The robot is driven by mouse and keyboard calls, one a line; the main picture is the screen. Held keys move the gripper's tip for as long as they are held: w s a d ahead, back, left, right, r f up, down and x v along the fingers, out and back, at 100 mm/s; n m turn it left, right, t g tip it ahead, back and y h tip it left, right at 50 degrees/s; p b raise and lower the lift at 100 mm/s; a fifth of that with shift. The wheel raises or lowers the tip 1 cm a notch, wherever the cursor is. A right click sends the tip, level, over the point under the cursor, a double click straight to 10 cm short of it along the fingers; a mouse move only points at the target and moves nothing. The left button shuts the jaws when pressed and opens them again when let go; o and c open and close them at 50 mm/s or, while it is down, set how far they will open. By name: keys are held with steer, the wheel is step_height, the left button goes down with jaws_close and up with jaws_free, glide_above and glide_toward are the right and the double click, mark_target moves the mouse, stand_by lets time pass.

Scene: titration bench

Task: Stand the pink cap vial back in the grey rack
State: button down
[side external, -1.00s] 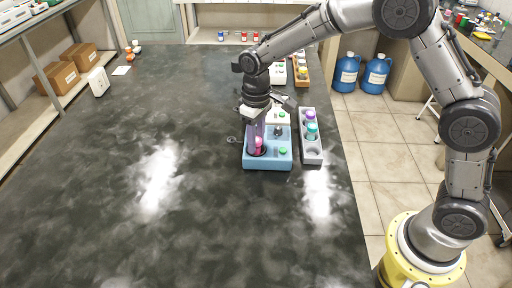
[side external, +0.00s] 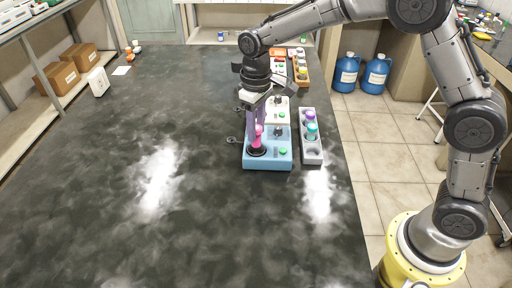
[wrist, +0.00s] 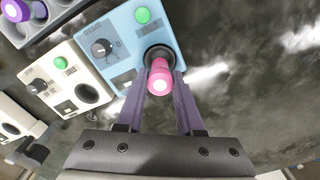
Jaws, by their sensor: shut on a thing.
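The pink cap vial (wrist: 160,76) is between the purple fingers of my gripper (wrist: 161,88) in the wrist view. In the side external view the pink cap (side external: 259,130) shows between the fingertips, above the round dark well of the blue device (side external: 267,163). My gripper (side external: 257,137) is shut on the vial and points down. The vial looks upright; whether its bottom is clear of the well I cannot tell. The grey rack (side external: 312,157) stands right of the blue device. It holds a purple cap vial (side external: 311,116) and a teal cap vial (side external: 312,131); its near hole is empty.
A white device (side external: 279,110) with a knob and green button stands behind the blue one. An orange rack (side external: 301,72) with vials is farther back. The bench (side external: 120,190) is clear to the left and front. Its right edge runs just beyond the grey rack.

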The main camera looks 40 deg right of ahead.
steer(key=shift+r, duration=0.1)
step_height(320, 180, up, 6)
steer(key=shift+r, duration=0.2)
steer(key=w+d+m, duration=0.2)
steer(key=d+m, duration=0.1)
steer(key=d, duration=0.9)
steer(key=w+d+m, duration=0.2)
steer(key=d+m, duration=0.1)
steer(key=d, duration=1)
steer(key=shift+s+d+f, duration=0.1)
steer(key=shift+s+f, duration=0.05)
steer(key=shift+f, duration=2.15)
steer(key=shift+s+d+f, duration=0.1)
steer(key=shift+s+f, duration=0.05)
steer(key=shift+f, duration=2.15)
steer(key=shift+f, duration=1.45)
steer(key=shift+c, duration=2.3)
jaws_free()
